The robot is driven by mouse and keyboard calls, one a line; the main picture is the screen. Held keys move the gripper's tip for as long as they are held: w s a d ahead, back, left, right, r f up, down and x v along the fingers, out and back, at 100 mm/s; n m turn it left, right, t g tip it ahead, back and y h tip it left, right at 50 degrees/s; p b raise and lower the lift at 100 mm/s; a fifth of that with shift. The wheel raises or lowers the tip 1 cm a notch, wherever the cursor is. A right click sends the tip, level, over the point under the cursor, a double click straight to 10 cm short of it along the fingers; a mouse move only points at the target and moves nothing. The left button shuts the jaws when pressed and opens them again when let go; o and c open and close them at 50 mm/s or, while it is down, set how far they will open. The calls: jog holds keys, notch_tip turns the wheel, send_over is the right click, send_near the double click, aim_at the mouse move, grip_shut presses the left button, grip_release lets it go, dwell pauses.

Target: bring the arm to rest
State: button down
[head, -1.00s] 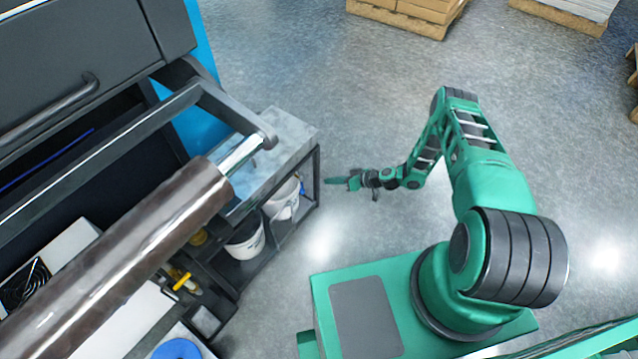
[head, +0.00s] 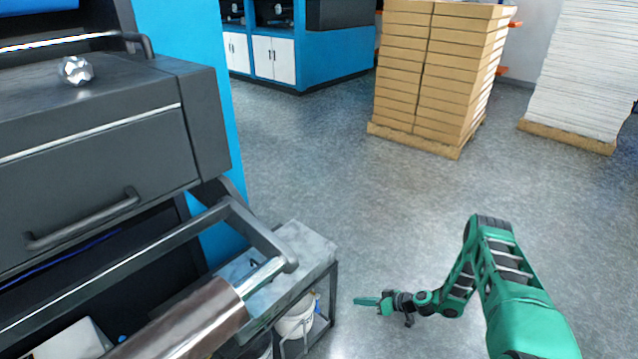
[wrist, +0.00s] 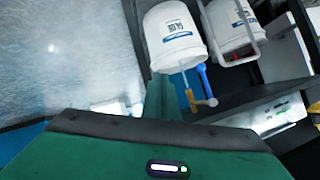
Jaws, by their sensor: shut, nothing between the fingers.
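My green arm reaches in from the lower right in the head view. My gripper (head: 367,301) is at its left end, shut and empty, pointing left toward the side of the grey cart. It hangs in open air over the floor, apart from the cart. In the wrist view the green gripper (wrist: 162,98) shows at the centre, in front of a white bucket (wrist: 172,38).
The machine with a dark brown roll (head: 190,328) on a bar fills the left side. A grey-topped cart (head: 300,250) stands near my gripper, with white buckets below. Pallets of boxes (head: 430,75) and white sheets (head: 590,70) stand farther back. The floor between is clear.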

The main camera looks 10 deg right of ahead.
jog(key=d+r+g+h, duration=0.2)
jog(key=d+r, duration=0.2)
jog(key=r, duration=0.6)
jog(key=d+r+g+h, duration=0.1)
jog(key=d+r, duration=0.3)
jog(key=r, duration=0.6)
jog(key=d+r+g+h, duration=0.2)
jog(key=d+r, duration=0.2)
jog(key=r, duration=0.6)
jog(key=s+d+r+m+h, duration=0.25)
jog(key=s+r, duration=0.35)
jog(key=r, duration=0.5)
jog(key=s+d+r+m+g+h, duration=0.15)
jog(key=s+r+m, duration=0.35)
jog(key=s+r, duration=1.05)
jog(key=s+a+r+m, duration=0.1)
jog(key=s+r+m, duration=0.1)
jog(key=s, duration=0.8)
jog(key=s+r+m, duration=0.2)
jog(key=s, duration=0.8)
jog(key=shift+a+r+m+h, duration=0.35)
jog(key=shift+r+h, duration=0.05)
jog(key=shift+w, duration=0.1)
